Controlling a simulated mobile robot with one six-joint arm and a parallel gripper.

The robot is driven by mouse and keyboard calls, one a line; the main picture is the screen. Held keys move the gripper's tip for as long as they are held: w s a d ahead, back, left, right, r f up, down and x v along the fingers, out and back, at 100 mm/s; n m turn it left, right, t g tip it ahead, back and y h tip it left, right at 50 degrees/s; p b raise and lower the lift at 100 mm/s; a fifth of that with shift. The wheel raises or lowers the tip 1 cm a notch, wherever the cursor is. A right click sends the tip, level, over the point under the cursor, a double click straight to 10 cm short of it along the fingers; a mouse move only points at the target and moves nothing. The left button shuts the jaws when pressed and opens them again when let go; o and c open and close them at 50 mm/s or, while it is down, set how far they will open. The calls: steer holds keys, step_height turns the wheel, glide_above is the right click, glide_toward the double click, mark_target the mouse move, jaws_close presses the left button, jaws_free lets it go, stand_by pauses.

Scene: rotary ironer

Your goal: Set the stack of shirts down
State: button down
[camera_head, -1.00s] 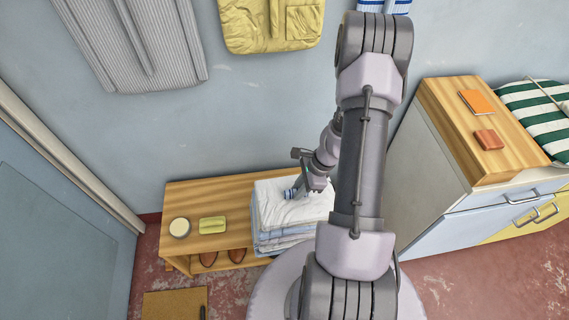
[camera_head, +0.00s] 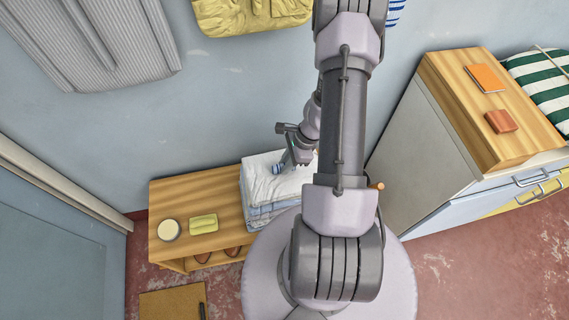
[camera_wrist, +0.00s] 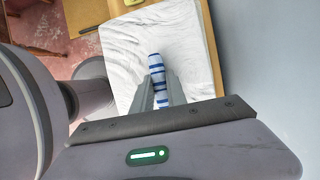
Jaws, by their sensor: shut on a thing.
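The stack of shirts (camera_head: 265,187) is a folded pile, white on top with pale blue layers below. In the head view it is at the right part of the wooden bench (camera_head: 176,192); I cannot tell whether it rests on it or hangs just above. My gripper (camera_wrist: 160,85) is over the white top shirt (camera_wrist: 125,60) and shut on a blue-and-white striped piece (camera_wrist: 157,68) that stands up from the stack's top. The stack's right side is hidden behind my arm in the head view.
A round tin (camera_head: 168,230) and a yellow-green bar (camera_head: 203,225) lie on the bench left of the stack. Shoes (camera_head: 203,258) show on the shelf below. The wall is close behind. A wooden-topped cabinet (camera_head: 455,110) stands at right, a brown mat (camera_head: 172,303) at front left.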

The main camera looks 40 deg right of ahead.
steer(key=shift+f, duration=0.1)
steer(key=c, duration=1.3)
jaws_free()
